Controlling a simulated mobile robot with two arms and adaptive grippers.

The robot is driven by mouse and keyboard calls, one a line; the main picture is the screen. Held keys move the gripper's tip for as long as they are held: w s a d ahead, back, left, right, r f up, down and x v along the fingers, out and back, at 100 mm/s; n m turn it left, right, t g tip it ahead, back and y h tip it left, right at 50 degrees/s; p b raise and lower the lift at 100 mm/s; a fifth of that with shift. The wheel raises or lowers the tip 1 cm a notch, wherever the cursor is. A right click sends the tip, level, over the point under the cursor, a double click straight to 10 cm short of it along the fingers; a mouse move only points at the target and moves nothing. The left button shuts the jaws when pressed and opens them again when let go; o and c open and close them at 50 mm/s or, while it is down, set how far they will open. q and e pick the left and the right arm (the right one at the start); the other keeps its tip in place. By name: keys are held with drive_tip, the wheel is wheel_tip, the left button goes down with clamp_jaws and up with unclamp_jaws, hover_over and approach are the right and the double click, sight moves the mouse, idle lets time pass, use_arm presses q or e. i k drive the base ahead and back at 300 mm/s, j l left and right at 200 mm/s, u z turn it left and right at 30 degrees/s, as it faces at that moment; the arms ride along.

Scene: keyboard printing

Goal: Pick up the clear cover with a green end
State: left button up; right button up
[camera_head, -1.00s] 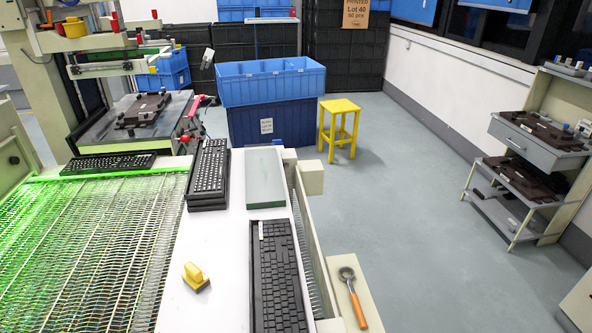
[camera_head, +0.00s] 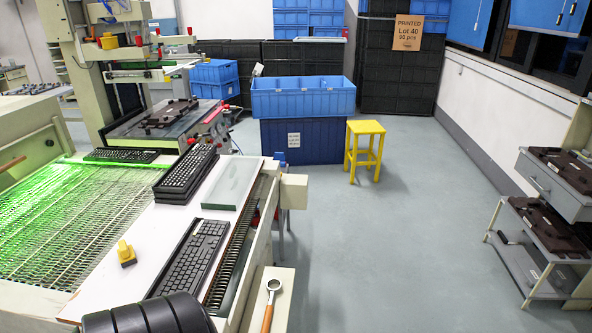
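The clear cover (camera_head: 232,182) is a flat, pale, see-through slab with a dark green near end. It lies on the right part of the white worktop (camera_head: 150,228), close to the worktop's right edge. A stack of black keyboards (camera_head: 186,172) stands just to its left. A single black keyboard (camera_head: 190,258) lies nearer, in front of the green end, with a small gap. Neither of my grippers is in view. A black ribbed part at the bottom edge appears to be part of my own body.
A yellow-handled tool (camera_head: 126,252) stands on the worktop. A glowing green mesh conveyor (camera_head: 60,215) runs on the left. A side ledge holds an orange-handled tool (camera_head: 268,310). A yellow stool (camera_head: 365,150) and blue crates (camera_head: 302,97) stand beyond. The floor (camera_head: 400,250) to the right is clear.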

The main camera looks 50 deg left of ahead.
sight(227, 191)
drive_tip(key=i+l+u, duration=0.25)
drive_tip(key=i, duration=0.2)
drive_tip(key=i+l+u, duration=0.25)
drive_tip(key=i, duration=0.25)
drive_tip(key=i+j+u, duration=0.15)
drive_tip(key=i+u, duration=0.7)
drive_tip(key=i+l+u, duration=0.1)
drive_tip(key=i+u, duration=0.3)
